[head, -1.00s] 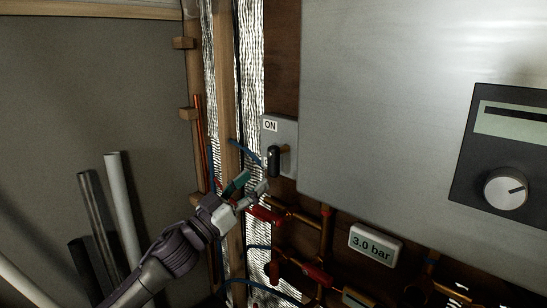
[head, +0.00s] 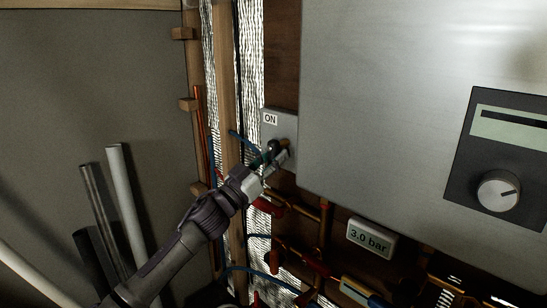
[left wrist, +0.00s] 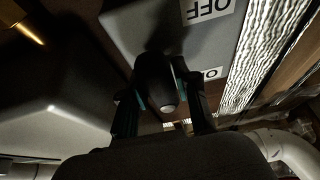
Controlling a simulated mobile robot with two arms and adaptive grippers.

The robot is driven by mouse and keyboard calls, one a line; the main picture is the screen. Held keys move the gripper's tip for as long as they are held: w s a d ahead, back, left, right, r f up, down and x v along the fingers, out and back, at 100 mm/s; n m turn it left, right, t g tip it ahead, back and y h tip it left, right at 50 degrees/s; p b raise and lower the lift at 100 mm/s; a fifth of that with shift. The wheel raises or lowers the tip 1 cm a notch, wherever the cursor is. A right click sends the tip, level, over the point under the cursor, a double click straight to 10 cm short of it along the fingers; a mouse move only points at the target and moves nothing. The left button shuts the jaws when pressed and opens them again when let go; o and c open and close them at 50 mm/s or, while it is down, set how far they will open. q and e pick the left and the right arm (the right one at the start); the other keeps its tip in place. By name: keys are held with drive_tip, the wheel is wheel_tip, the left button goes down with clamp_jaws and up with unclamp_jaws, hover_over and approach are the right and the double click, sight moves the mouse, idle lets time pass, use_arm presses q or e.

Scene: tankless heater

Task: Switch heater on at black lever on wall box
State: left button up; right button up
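The grey wall box (head: 268,134) is fixed to the brown board left of the heater, with an ON label near its top. In the left wrist view the box (left wrist: 125,25) shows an upside-down OFF label and part of a second label. The black lever (left wrist: 158,80) stands out from the box between my left gripper's two fingers. My left gripper (head: 278,154) is at the lever in the head view and hides most of it. In the left wrist view the left gripper (left wrist: 163,104) looks open, with small dark gaps beside the lever. My right gripper is not in view.
The large heater (head: 390,100) stands close to the right of the box. Pipes with red valve handles (head: 268,206) and a 3.0 bar display (head: 371,238) lie below. A wooden stud (head: 229,100) and a blue cable are close on the left.

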use_arm(q)
clamp_jaws()
drive_tip(key=shift+m, duration=0.4)
drive_tip(key=m, duration=0.1)
drive_tip(key=m+g+h, duration=0.1)
drive_tip(key=m, duration=0.1)
drive_tip(key=shift+w+a+m+g+h, duration=0.25)
drive_tip(key=shift+a+m+g+h, duration=0.05)
drive_tip(key=shift+m+g, duration=0.1)
drive_tip(key=m+g, duration=0.2)
drive_tip(key=m, duration=0.2)
drive_tip(key=r+m+g, duration=0.1)
drive_tip(key=m+g, duration=0.1)
drive_tip(key=m, duration=0.2)
drive_tip(key=w+a+m+g+b, duration=0.1)
drive_tip(key=m+g, duration=0.1)
drive_tip(key=m, duration=0.3)
drive_tip(key=shift+r+h, duration=0.3)
drive_tip(key=m, duration=0.2)
drive_tip(key=r+m+g+y, duration=0.1)
drive_tip(key=m, duration=0.1)
drive_tip(key=shift+w+a+m, duration=0.1)
drive_tip(key=shift+w+m, duration=0.05)
drive_tip(key=shift+m, duration=0.25)
drive_tip(key=o, duration=0.6)
unclamp_jaws()
